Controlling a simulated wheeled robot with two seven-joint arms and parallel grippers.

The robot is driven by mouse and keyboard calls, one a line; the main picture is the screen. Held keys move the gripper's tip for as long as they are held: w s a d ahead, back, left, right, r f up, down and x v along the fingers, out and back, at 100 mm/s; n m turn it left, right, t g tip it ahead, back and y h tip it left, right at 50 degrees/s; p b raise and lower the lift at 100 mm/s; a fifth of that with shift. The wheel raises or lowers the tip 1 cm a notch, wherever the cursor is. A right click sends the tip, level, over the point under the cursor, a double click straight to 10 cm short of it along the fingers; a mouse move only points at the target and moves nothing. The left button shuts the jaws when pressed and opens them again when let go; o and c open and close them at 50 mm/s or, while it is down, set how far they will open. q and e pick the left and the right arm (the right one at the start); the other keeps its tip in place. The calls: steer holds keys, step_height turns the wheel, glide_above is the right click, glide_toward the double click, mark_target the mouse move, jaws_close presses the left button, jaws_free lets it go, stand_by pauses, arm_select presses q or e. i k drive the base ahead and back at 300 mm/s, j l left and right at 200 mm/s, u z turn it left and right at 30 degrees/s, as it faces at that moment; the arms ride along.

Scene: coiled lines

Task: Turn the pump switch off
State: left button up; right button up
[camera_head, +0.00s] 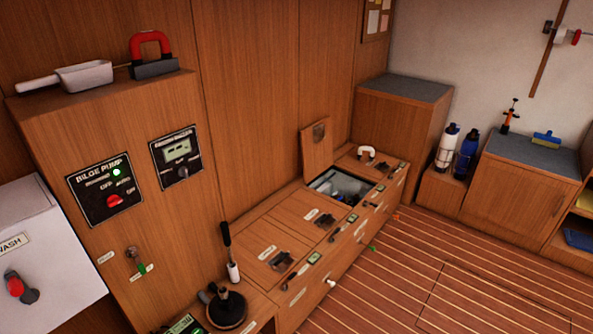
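The black bilge pump panel (92,205) is on the front of the tall wooden cabinet at the left. It carries a red rotary switch (114,201) and a lit green lamp (116,172). Small position labels, including OFF and AUTO, stand around the switch. The position the switch points to is too small to tell. Neither of my grippers is in view.
A second black panel with a display (177,150) is right of the pump panel. A white box (40,245) with a red handle juts out at lower left. A lever (228,255) rises from the low bench. The floor (440,270) at right is mostly clear.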

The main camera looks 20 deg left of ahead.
mark_target(113, 199)
steer(key=u, duration=1.75)
